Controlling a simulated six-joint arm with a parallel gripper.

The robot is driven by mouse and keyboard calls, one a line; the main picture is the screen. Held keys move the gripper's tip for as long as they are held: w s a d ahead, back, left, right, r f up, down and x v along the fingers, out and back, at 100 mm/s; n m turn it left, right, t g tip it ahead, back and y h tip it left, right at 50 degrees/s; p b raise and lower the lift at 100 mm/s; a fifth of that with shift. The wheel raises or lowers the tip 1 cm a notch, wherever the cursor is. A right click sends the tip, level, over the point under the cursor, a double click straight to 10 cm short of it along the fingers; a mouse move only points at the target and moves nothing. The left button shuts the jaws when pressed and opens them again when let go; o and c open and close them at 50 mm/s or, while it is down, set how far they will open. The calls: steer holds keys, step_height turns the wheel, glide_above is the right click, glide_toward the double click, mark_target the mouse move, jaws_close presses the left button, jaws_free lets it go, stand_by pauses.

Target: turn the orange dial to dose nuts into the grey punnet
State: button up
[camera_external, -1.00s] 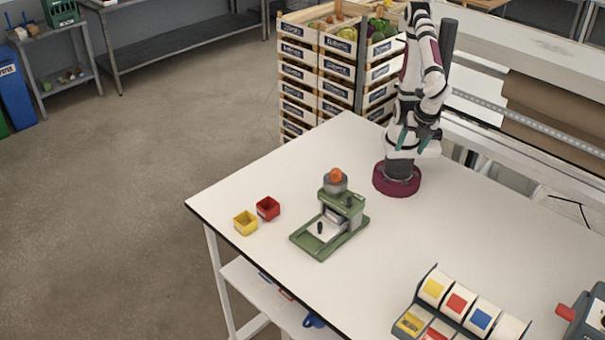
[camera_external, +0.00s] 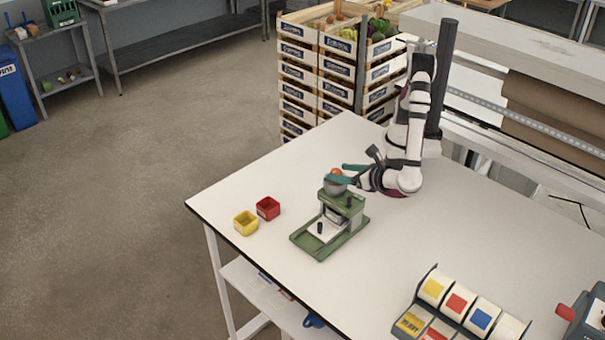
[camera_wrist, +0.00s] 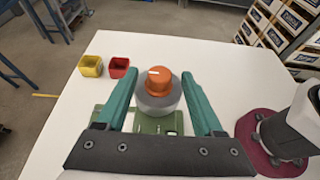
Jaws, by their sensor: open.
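The orange dial (camera_wrist: 159,82) sits on top of a grey hopper (camera_wrist: 158,103) on the green dispenser (camera_external: 342,242). In the wrist view a light mark shows on the dial's top. My gripper (camera_external: 335,175) is level with the dial, its two teal fingers open on either side of it. In the wrist view the fingers (camera_wrist: 159,78) show a gap to the dial on both sides. In the external view the dial is partly covered by the fingers. No grey punnet can be made out. A yellow punnet (camera_external: 245,223) and a red punnet (camera_external: 268,208) stand left of the dispenser.
A holder with coloured label rolls (camera_external: 457,304) stands at the front right of the white table (camera_external: 420,240), with a grey device with a red handle (camera_external: 585,315) beyond it. Stacked crates (camera_external: 335,75) stand behind the table. The table's middle is clear.

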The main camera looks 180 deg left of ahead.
steer(key=shift+x, duration=1.25)
steer(key=shift+c, duration=0.3)
jaws_close()
